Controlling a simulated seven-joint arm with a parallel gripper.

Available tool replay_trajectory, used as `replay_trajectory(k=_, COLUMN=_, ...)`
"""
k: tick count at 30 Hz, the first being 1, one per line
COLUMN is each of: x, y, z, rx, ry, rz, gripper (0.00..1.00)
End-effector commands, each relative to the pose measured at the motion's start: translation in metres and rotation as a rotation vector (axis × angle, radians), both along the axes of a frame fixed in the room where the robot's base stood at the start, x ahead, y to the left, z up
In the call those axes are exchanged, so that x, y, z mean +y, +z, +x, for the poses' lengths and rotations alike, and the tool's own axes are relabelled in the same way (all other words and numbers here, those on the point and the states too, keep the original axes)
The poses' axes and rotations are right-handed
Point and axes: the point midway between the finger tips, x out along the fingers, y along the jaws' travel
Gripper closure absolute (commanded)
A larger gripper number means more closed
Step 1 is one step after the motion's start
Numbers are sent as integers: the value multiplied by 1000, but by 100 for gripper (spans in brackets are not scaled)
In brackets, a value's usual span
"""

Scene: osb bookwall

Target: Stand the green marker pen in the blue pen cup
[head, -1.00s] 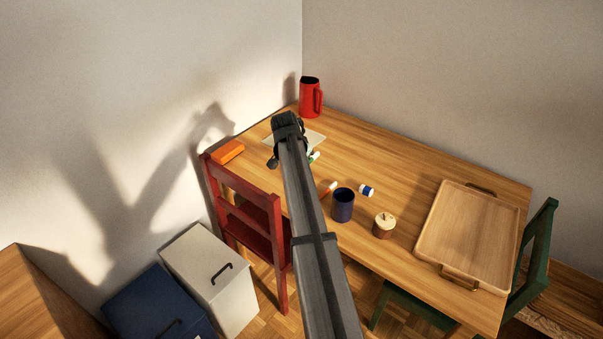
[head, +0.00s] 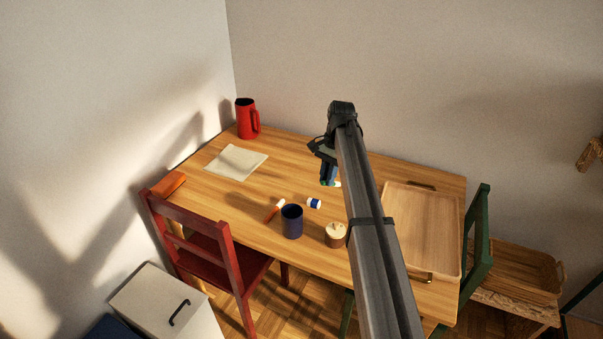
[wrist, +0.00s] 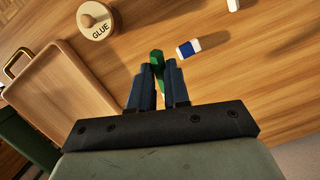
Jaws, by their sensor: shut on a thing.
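My gripper (head: 328,172) is shut on the green marker pen (wrist: 157,60), which sticks out between the fingers in the wrist view. In the head view only a small pale and green bit of the pen (head: 337,184) shows beside the fingers. The gripper is above the table, behind and to the right of the blue pen cup. The blue pen cup (head: 292,224) stands upright near the table's front edge, its mouth open upward. The cup is not in the wrist view.
A blue and white block (head: 314,203) and an orange marker (head: 274,210) lie near the cup. A glue jar (head: 336,237) stands to its right. A wooden tray (head: 436,212) fills the table's right end. A red jug (head: 247,120), paper (head: 234,160) and red chair (head: 200,243) are to the left.

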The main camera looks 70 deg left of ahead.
Motion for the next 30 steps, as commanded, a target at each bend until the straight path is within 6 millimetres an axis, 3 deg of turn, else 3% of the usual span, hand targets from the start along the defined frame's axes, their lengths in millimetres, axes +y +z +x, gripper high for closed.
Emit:
replay_trajectory(k=1, x=-15, y=3, z=4, rx=47, ry=-48, rz=-25, gripper=100)
replay_trajectory(k=3, x=-26, y=7, z=0, rx=105, ry=-121, rz=-50, gripper=100)
replay_trajectory(k=12, x=-52, y=31, z=-40, rx=305, ry=-458, rz=-87, gripper=100)
replay_trajectory(k=22, x=-68, y=78, z=-111, rx=576, ry=-923, rz=-18, gripper=100)
replay_trajectory(k=30, x=-57, y=114, z=-130, rx=819, ry=-1216, rz=105, gripper=100)
